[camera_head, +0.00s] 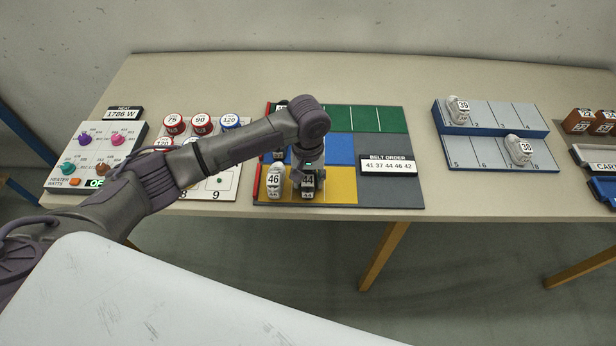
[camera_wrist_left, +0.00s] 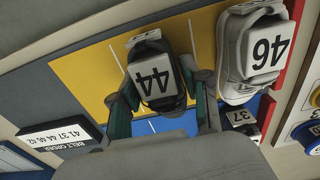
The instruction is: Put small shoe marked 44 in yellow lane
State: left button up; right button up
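The small dark shoe marked 44 (camera_head: 308,182) is at the yellow lane (camera_head: 340,185), just right of the white shoe marked 46 (camera_head: 274,181). My left gripper (camera_head: 307,170) reaches down over it from above. In the left wrist view, the 44 label (camera_wrist_left: 153,78) faces the camera, and the finger pads of my left gripper (camera_wrist_left: 160,92) lie against both sides of this shoe. The 46 shoe (camera_wrist_left: 246,55) stands close beside one finger. Whether the 44 shoe's sole touches the lane is hidden. My right gripper is not in view.
The belt order sign (camera_head: 390,165) reads 41 37 44 46 42. A shoe marked 37 (camera_wrist_left: 240,117) is beyond the fingers, on the blue lane. The yellow lane right of 44 is free. A numbered rack (camera_head: 490,148) at right holds shoes 39 (camera_head: 458,108) and 38 (camera_head: 520,149).

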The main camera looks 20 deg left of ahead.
aim_at(308, 175)
pick_arm(q)
jog(key=shift+o, duration=1.4)
jog(key=shift+r, duration=0.1)
notch_tip(308, 175, up, 12)
jog(key=shift+b, duration=0.35)
